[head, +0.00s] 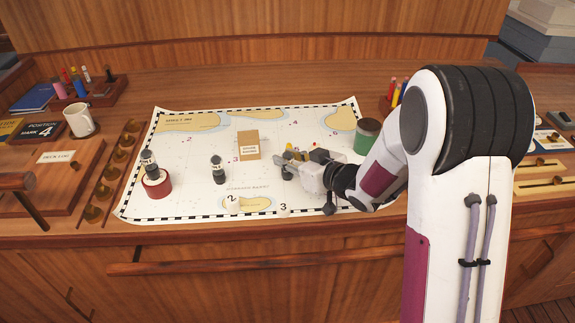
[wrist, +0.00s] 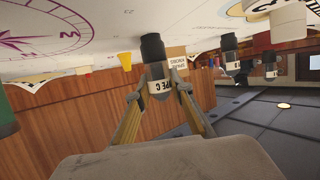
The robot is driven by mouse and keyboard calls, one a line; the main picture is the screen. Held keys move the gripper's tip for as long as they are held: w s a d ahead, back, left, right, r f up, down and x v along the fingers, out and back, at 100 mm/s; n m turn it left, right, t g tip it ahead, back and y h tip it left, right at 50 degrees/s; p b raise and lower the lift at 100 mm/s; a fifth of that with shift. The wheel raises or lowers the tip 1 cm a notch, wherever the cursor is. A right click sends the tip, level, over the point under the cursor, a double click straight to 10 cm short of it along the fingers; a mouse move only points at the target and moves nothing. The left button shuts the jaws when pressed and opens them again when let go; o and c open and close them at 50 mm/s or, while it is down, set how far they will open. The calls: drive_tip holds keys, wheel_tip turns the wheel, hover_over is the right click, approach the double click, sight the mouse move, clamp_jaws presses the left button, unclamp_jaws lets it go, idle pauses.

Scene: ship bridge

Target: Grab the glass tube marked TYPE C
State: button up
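The TYPE C glass tube (wrist: 158,72) has dark ends and a white label, which shows upside down and partly covered in the wrist view. My gripper (wrist: 160,88) has its two fingers at either side of this label, closed in against it. In the head view my gripper (head: 285,163) is low over the right half of the chart, and the tube in it is mostly hidden. A similar tube (head: 218,170) stands on the chart to the left.
A cardboard box (head: 248,147) stands just left of my gripper on the chart (head: 190,205). A green can (head: 367,136) is to the right, near my arm. A yellow piece (wrist: 125,59) is close behind the tube. A mug (head: 79,121) stands far left.

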drive_tip(key=shift+r, duration=0.1)
idle(0.3)
drive_tip(key=shift+r, duration=4.95)
drive_tip(key=shift+d, duration=0.1)
